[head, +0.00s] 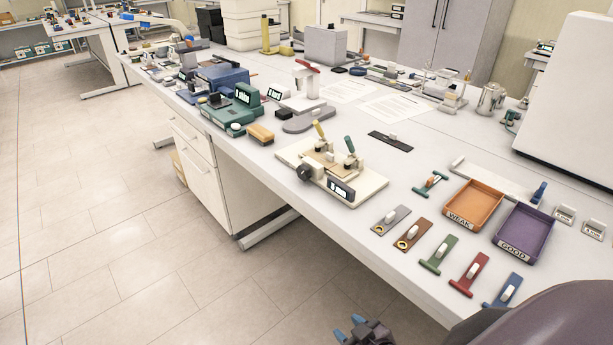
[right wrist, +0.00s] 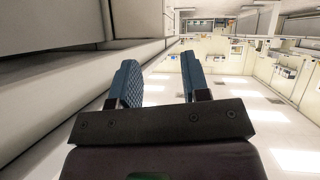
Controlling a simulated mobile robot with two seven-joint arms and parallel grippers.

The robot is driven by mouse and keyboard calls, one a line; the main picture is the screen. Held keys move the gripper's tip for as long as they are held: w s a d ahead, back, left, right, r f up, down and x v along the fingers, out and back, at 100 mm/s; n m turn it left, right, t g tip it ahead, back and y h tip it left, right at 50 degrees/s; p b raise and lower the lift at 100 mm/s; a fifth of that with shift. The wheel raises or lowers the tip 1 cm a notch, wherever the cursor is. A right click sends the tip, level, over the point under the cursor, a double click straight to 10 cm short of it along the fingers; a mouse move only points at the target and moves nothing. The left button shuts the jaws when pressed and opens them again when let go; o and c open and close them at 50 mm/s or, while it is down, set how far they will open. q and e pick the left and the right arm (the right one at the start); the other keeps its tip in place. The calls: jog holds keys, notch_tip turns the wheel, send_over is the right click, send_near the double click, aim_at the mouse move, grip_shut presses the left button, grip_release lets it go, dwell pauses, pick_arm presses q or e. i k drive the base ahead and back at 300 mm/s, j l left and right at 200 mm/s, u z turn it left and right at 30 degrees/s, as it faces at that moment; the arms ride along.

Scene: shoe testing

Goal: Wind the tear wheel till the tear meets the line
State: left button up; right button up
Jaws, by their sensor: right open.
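The tear tester is a cream plate (head: 365,188) on the bench with two clamps, one with a yellow lever (head: 318,130) and one with a green lever (head: 349,144). A dark wheel (head: 304,172) sits at its front left, beside a small display (head: 341,188). A tan piece (head: 325,157) lies at the clamps; a tear or line on it is too small to make out. My right gripper (head: 349,327) is open and empty, low in front of the bench, well away from the wheel. Its blue fingers stand apart in the right wrist view (right wrist: 160,70). My left gripper is not in view.
An orange WEAK tray (head: 474,205) and a purple GOOD tray (head: 524,233) stand right of the tester. Several coloured strips, such as a red one (head: 468,275), lie along the front edge. A green device (head: 235,110) stands left. Open floor lies before the bench.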

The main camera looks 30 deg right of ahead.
aim_at(304, 171)
jog(key=i+z, duration=0.15)
jog(key=z, duration=2.25)
jog(key=j+z, duration=0.35)
jog(key=z, duration=0.15)
jog(key=j+z, duration=0.3)
jog(key=z, duration=0.2)
jog(key=k+j+z, duration=0.15)
jog(key=j+z, duration=0.25)
jog(key=k+j+z, duration=0.2)
jog(key=z, duration=0.2)
jog(key=k+j+z, duration=0.65)
jog(key=k+j, duration=0.35)
jog(key=k, duration=0.3)
jog(key=j+z, duration=0.05)
